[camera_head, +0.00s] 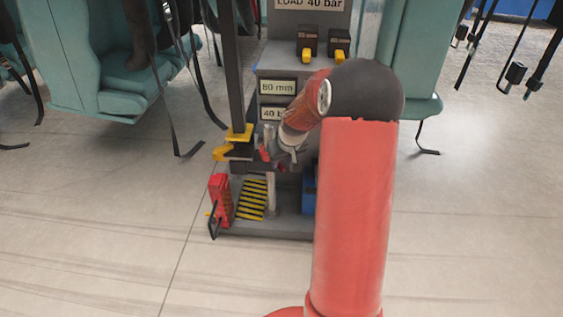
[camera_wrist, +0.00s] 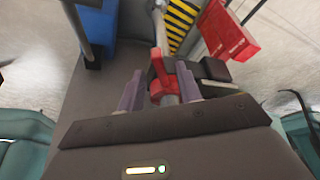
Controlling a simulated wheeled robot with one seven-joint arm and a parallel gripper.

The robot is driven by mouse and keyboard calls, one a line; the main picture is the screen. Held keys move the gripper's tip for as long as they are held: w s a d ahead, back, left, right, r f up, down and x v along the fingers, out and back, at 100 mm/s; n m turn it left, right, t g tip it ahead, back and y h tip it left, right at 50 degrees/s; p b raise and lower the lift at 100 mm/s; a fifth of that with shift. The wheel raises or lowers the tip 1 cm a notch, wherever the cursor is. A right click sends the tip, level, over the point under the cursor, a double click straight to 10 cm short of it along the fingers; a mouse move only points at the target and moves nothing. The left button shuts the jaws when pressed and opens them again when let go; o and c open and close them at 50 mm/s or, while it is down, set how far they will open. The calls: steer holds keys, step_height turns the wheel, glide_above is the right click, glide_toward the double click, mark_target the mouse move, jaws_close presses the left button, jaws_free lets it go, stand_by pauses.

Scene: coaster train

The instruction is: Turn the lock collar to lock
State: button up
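A red collar (camera_wrist: 163,84), which I take to be the lock collar, sits around a pale metal rod (camera_wrist: 161,32) in the wrist view. My gripper (camera_wrist: 159,90) has its two grey fingers apart, one on each side of the collar. A gap shows between the left finger and the collar; contact on the right side is unclear. In the head view my gripper (camera_head: 274,156) is low in front of the grey stand (camera_head: 283,89), beside a small bit of red. The collar is mostly hidden there by my arm and gripper.
A red box (camera_wrist: 226,32) and yellow-black stripes (camera_wrist: 181,20) lie beyond the rod, with a blue box (camera_wrist: 97,22) at left. Yellow clamps (camera_head: 232,143) sit left of my gripper. Teal seats (camera_head: 90,60) with hanging straps flank the stand. Open floor lies around the base.

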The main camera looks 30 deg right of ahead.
steer(key=v, duration=0.6)
steer(key=shift+p, duration=0.35)
steer(key=shift+s, duration=0.1)
